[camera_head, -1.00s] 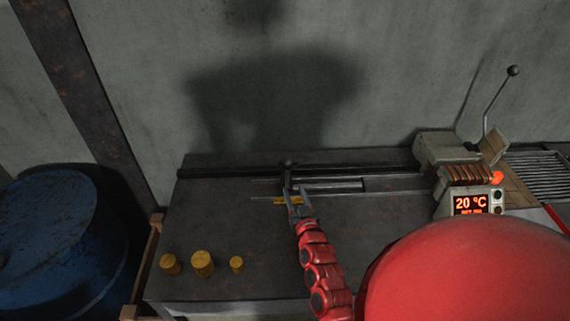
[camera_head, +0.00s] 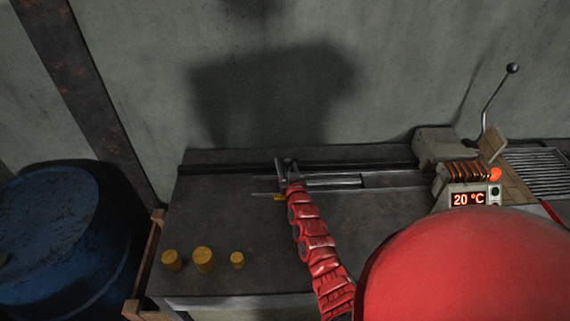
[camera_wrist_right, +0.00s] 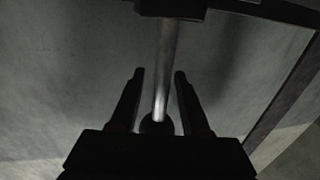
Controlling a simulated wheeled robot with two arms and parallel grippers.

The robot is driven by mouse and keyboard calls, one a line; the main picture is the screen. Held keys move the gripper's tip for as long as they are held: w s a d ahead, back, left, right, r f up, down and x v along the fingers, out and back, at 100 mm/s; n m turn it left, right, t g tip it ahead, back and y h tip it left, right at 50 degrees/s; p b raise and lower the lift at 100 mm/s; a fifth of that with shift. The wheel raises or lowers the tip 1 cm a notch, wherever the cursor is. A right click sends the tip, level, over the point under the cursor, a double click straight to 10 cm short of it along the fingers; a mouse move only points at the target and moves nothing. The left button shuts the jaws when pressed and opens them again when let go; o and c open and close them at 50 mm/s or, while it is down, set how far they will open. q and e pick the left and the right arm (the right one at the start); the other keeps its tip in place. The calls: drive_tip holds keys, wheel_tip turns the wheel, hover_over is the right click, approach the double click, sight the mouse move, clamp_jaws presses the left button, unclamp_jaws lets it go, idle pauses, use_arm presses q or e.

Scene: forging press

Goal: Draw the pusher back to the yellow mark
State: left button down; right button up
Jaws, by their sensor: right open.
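The pusher is a grey metal rod (camera_head: 334,182) lying along a guide on the dark bench, with an upright ball-ended handle at its left end. The yellow mark (camera_head: 279,197) is a short strip on the bench just in front of the handle, partly covered by my arm. My right gripper (camera_head: 285,167) is at the handle. In the right wrist view, its open fingers (camera_wrist_right: 157,80) stand on either side of the handle's bar (camera_wrist_right: 164,70), with the dark ball (camera_wrist_right: 156,126) between them near the palm. A gap shows on each side. My left gripper is out of view.
Several yellow cylinders (camera_head: 203,259) stand at the bench's front left. A blue drum (camera_head: 50,240) is left of the bench. At right stand a copper coil (camera_head: 467,172), a display reading 20 °C (camera_head: 468,199) and a lever (camera_head: 494,105).

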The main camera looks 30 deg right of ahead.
drive_tip(key=shift+c, duration=0.4)
clamp_jaws()
idle(0.9)
